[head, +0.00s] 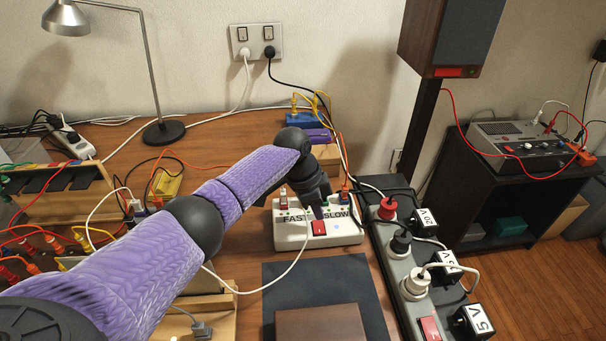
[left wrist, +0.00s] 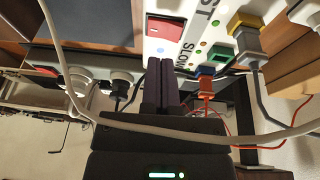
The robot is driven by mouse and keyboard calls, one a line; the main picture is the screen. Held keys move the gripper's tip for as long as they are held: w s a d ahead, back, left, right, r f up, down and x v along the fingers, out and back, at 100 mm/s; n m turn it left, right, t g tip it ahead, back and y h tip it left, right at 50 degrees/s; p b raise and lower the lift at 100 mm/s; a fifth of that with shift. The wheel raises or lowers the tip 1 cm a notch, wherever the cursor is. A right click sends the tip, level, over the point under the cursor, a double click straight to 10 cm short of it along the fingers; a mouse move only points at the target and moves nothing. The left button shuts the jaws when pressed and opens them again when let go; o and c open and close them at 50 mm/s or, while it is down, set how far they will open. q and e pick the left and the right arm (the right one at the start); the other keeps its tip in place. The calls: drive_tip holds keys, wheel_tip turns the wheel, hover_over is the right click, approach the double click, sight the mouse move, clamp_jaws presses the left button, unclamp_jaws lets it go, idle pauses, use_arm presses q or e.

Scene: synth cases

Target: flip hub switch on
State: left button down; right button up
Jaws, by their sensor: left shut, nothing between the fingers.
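The hub (head: 290,238) is a white box marked FAST and SLOW, on the desk right of centre in the head view. Its red switch (head: 319,228) is on the near side of the top, beside a small blue light. I cannot tell which way the switch is tipped. The switch (left wrist: 165,29) and the hub's white face (left wrist: 194,18) also show in the left wrist view. My left gripper (head: 320,209) is shut and empty, over the hub just behind the switch. Its fingers (left wrist: 163,84) point at the hub near SLOW; contact is unclear. My right gripper is out of view.
A grey power strip (head: 414,306) with plugs and adapters stands right of the hub. A white cable (left wrist: 120,122) crosses the left wrist view by my gripper. A dark mat (head: 280,283) with a brown box (head: 320,324) lies in front of the hub. A lamp (head: 163,131) stands behind.

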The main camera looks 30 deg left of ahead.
use_arm(q)
drive_tip(key=s+d+p+v, duration=0.1)
drive_tip(key=p+v, duration=0.4)
drive_tip(key=v, duration=0.5)
drive_tip(key=shift+s+d+r, duration=0.3)
drive_tip(key=shift+s+r, duration=0.1)
drive_tip(key=shift+s, duration=0.1)
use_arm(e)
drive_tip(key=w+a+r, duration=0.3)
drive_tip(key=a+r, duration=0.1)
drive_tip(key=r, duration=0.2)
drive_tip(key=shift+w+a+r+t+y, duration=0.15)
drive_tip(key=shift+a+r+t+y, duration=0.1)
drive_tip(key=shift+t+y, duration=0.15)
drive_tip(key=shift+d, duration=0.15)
